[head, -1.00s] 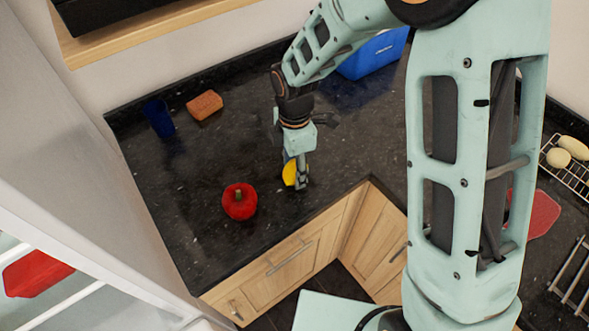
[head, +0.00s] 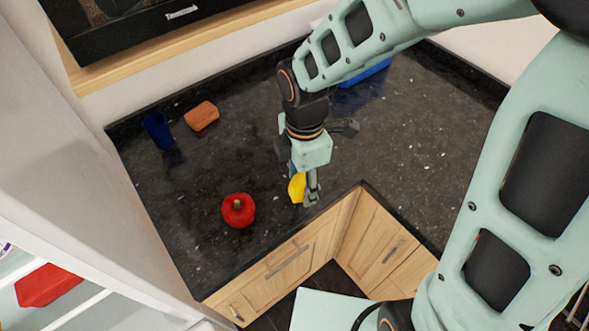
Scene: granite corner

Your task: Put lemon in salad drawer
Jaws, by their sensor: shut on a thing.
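The yellow lemon (head: 297,186) is held in my gripper (head: 304,187) over the dark granite counter, near its inner front edge. One finger hides part of the lemon. I cannot tell how high it is above the counter. At the lower left, part of an open white fridge-like unit (head: 70,310) shows, with a red object (head: 47,285) on or behind its shelf. I cannot make out a salad drawer there.
A red pepper-like vegetable (head: 238,210) sits on the counter left of my gripper. A blue cup (head: 158,130) and an orange-brown sponge (head: 202,116) stand further back. A blue box (head: 368,74) is behind my arm. Wooden cabinets (head: 285,262) lie below the counter edge.

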